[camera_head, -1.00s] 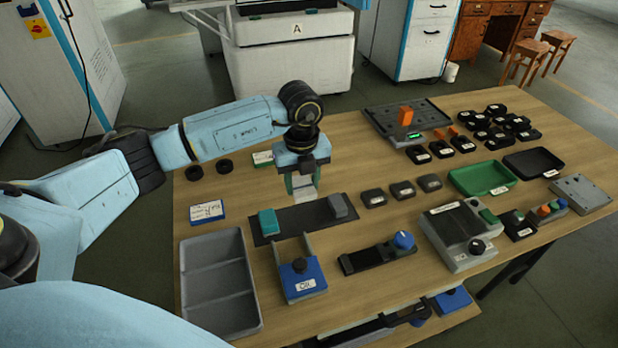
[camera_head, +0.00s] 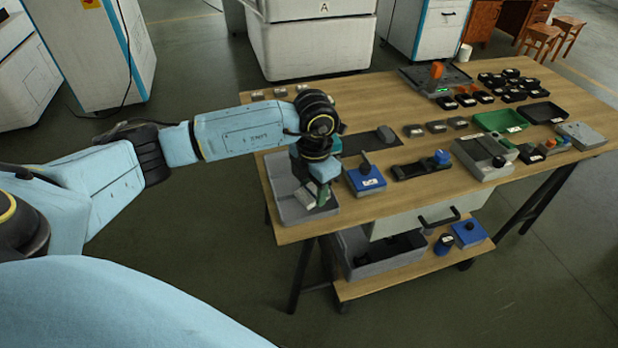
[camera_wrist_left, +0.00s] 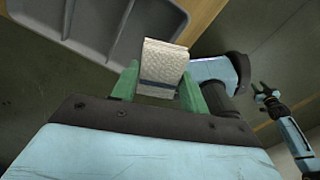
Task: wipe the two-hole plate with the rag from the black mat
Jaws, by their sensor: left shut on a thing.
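My left gripper (camera_head: 316,194) is shut on a folded whitish rag (camera_wrist_left: 160,62) with a dark stripe, hanging between its green fingers in the left wrist view. In the head view the gripper is low over the front right part of the grey tray (camera_head: 267,187); contact with the tray cannot be told. The black mat (camera_head: 357,143) lies behind it, partly hidden by my arm, with a grey block (camera_head: 385,134) on it. I cannot make out the two-hole plate for certain. My right gripper (camera_wrist_left: 267,92) shows small at the right of the left wrist view, its fingers apart.
A blue box with a dark knob (camera_head: 366,181) stands right of the tray. Further right are a black fixture with a blue knob (camera_head: 420,167), a grey device (camera_head: 482,156) and a green tray (camera_head: 500,119). The table's front edge is close to the gripper.

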